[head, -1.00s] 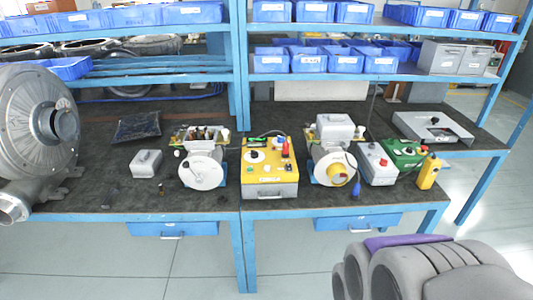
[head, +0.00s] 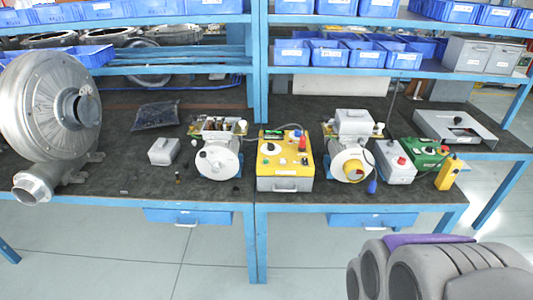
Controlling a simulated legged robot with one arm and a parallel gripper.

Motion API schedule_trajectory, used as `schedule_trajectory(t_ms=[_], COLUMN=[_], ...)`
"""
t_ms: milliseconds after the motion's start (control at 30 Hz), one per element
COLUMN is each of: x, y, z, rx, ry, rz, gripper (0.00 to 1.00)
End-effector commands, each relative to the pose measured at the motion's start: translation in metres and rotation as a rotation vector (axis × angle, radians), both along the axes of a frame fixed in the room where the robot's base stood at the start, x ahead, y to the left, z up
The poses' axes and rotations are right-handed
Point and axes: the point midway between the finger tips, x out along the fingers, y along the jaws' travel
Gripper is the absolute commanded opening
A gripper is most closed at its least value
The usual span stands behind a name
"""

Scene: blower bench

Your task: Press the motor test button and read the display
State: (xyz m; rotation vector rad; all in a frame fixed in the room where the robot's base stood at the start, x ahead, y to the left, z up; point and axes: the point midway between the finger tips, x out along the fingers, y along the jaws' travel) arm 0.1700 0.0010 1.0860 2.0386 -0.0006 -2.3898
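A yellow-topped test box (head: 285,160) stands near the front edge of the bench, right of the middle leg. Its top has a small green-lit display (head: 274,133), a dark knob, and red and other small controls. The display's text is too small to read, and I cannot tell which control is the motor test button. A motor (head: 217,157) stands to its left and another motor with a yellow cap (head: 352,160) to its right. My folded arm shows at the bottom right, clear of the bench. My gripper's fingertips cannot be seen.
A grey box with a red button (head: 396,162), a green box (head: 428,155) and a yellow pendant (head: 449,173) stand to the right. A large blower (head: 40,115) fills the left. Shelves with blue bins hang above. Floor in front is clear.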

Motion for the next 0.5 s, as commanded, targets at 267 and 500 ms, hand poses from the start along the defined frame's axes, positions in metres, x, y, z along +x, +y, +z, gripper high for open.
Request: schedule_trajectory(t_ms=[267,500], x=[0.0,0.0], y=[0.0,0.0], z=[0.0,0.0], rx=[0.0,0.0], ry=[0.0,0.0], rz=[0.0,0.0], gripper=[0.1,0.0])
